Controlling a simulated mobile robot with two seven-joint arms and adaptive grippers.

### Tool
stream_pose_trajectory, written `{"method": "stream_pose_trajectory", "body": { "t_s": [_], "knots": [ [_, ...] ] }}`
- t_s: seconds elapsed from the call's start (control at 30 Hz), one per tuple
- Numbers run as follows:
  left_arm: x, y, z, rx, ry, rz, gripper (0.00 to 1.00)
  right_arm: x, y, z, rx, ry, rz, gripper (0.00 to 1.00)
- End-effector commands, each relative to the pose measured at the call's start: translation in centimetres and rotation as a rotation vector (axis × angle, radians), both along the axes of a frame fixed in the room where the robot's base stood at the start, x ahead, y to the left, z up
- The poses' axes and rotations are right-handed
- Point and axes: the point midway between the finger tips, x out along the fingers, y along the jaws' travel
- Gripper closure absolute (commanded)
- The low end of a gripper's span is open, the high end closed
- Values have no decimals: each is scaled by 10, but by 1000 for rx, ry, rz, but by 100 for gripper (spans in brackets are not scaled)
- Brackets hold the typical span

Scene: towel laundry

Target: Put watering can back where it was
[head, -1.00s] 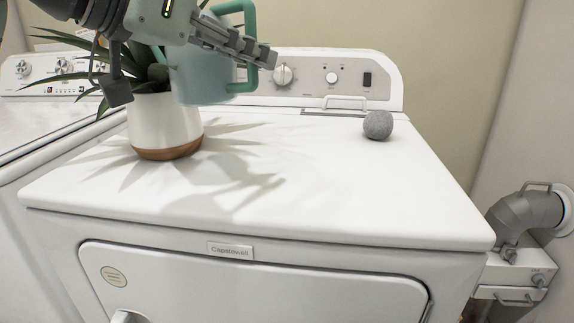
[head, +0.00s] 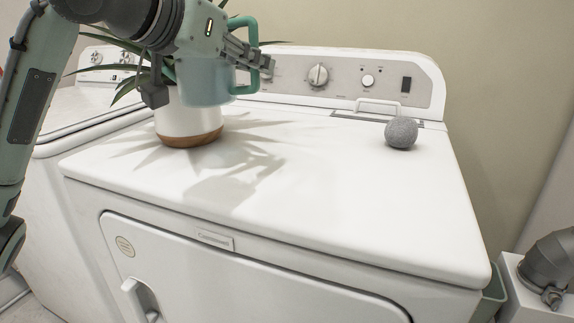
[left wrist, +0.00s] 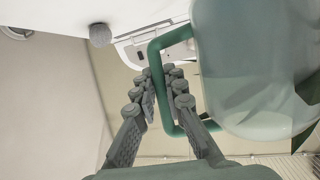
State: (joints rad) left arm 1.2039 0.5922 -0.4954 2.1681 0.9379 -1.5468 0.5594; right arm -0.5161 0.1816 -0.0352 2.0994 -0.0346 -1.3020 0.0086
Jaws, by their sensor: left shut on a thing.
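The watering can is pale green with a darker green handle. In the head view the can (head: 203,82) is held above the dryer top, in front of the potted plant. My left gripper (head: 262,62) is shut on its handle (head: 247,50). In the left wrist view the fingers (left wrist: 163,85) close around the handle (left wrist: 158,110), and the can body (left wrist: 262,65) fills the right side. The can's shadow falls on the dryer top (head: 310,190), so it is apart from the surface. My right gripper is not in view.
The white plant pot (head: 188,122) with a brown base stands on the dryer's left part. A grey ball (head: 401,132) lies near the back right. The middle and front right of the dryer top are clear. A washer (head: 85,112) stands at left.

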Motion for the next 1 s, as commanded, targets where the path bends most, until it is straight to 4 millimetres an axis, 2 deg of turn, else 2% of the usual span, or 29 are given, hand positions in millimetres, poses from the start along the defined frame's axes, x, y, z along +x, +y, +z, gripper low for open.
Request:
{"method": "stream_pose_trajectory", "body": {
  "t_s": [0.17, 0.4, 0.6, 0.83, 1.0],
  "knots": [
    [1, -12, -8, 1, 0, 4, 100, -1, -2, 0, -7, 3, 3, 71],
    [-1, -66, -41, 1, -1, 1, 100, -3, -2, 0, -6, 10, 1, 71],
    [-1, -103, -62, 0, -1, 4, 100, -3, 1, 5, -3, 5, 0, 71],
    [-1, -115, -73, 0, -2, 7, 100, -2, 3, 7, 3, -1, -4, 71],
    [-1, -115, -96, 1, 0, 7, 100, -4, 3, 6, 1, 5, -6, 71]
  ]
}}
